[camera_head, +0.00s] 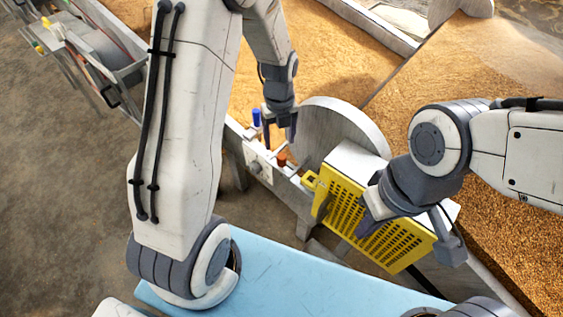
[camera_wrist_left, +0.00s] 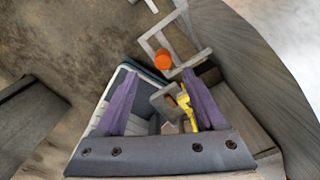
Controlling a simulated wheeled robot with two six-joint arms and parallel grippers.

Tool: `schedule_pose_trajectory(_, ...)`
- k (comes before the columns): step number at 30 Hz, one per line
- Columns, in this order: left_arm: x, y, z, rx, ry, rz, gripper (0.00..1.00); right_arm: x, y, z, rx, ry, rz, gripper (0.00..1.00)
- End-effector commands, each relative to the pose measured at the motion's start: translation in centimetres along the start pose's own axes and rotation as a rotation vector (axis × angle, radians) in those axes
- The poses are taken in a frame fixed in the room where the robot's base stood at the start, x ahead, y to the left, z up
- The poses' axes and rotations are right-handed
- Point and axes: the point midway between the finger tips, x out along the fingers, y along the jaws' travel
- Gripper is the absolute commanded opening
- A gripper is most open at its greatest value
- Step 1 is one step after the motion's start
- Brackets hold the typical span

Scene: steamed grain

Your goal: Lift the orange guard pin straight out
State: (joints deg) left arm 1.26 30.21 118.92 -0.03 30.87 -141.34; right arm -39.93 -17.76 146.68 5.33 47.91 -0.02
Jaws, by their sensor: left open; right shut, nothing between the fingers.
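The orange guard pin (camera_head: 282,159) stands on the grey bracket beside the yellow guard (camera_head: 378,212). Its round orange top (camera_wrist_left: 162,60) shows in the left wrist view, just beyond and between the two fingertips. My left gripper (camera_head: 279,130) is open and points down, close above the pin, with nothing between its fingers. It also shows in the left wrist view (camera_wrist_left: 161,80). My right gripper (camera_head: 412,220) is in front of the yellow guard's upper right part; it is shut and empty. The pin's lower part is hidden.
A blue-topped pin (camera_head: 256,117) stands on the bracket left of my left gripper. A large grey disc (camera_head: 345,125) rises just behind and right of the orange pin. Grain beds (camera_head: 340,50) lie behind. A light blue surface (camera_head: 285,275) is in front.

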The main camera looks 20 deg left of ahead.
Motion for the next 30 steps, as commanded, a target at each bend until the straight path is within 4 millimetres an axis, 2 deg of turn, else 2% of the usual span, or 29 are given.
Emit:
schedule_pose_trajectory(3,2.0,0.0,-0.1,-0.001,0.003,0.002,0.71,0.1,0.0,0.0,0.000,0.000,0.000,0.00)
schedule_pose_trajectory(11,4.1,-0.2,-0.2,-0.001,0.002,0.002,0.71,0.1,0.0,0.0,0.000,0.000,0.000,0.00)
schedule_pose_trajectory(18,7.6,-0.4,-0.5,-0.003,0.002,0.002,0.71,0.1,0.0,0.0,0.000,0.000,0.000,0.00)
schedule_pose_trajectory(28,8.2,-0.5,-0.4,-0.003,-0.001,0.000,0.71,0.1,0.0,0.0,0.000,0.000,0.000,0.00)
schedule_pose_trajectory(30,8.2,-0.5,-0.4,-0.003,-0.001,0.000,0.45,0.1,0.0,0.0,0.000,0.000,0.000,0.00)
